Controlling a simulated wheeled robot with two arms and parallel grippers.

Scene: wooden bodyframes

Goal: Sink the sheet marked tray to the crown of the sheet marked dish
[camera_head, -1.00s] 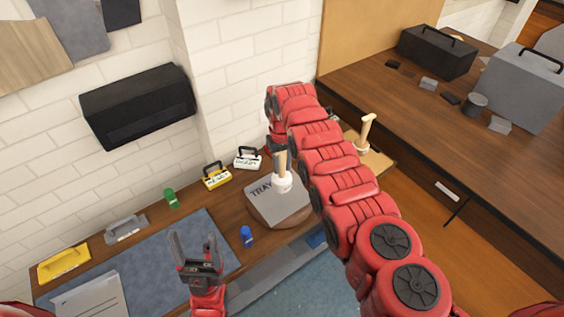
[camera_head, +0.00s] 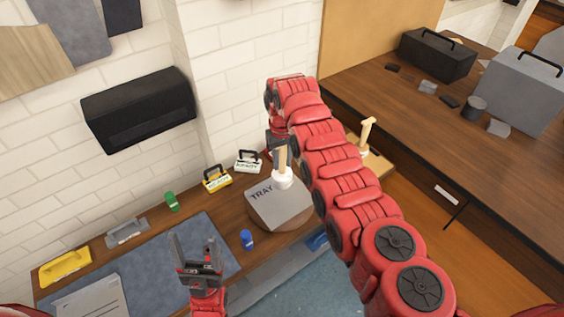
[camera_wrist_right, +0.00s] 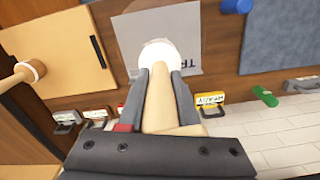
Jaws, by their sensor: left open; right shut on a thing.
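The grey sheet marked TRAY (camera_head: 272,209) lies on a round wooden block (camera_head: 290,226) on the bench; it also shows in the right wrist view (camera_wrist_right: 190,55). My right gripper (camera_wrist_right: 160,88) is shut on the wooden handle of a mallet (camera_wrist_right: 160,55). The mallet's white head (camera_head: 283,178) is over the TRAY sheet; I cannot tell whether it touches. My left gripper (camera_head: 194,245) is open and empty above the blue-grey mat. No mark reading dish can be read. A pale grey sheet (camera_head: 95,298) lies on the mat at the lower left.
A second mallet (camera_head: 366,137) stands on a wooden board at the right. White (camera_head: 248,163) and yellow (camera_head: 216,181) labelled handled tools, a green cylinder (camera_head: 171,202) and a blue one (camera_head: 247,240) stand around. The blue-grey mat (camera_head: 150,265) has free room.

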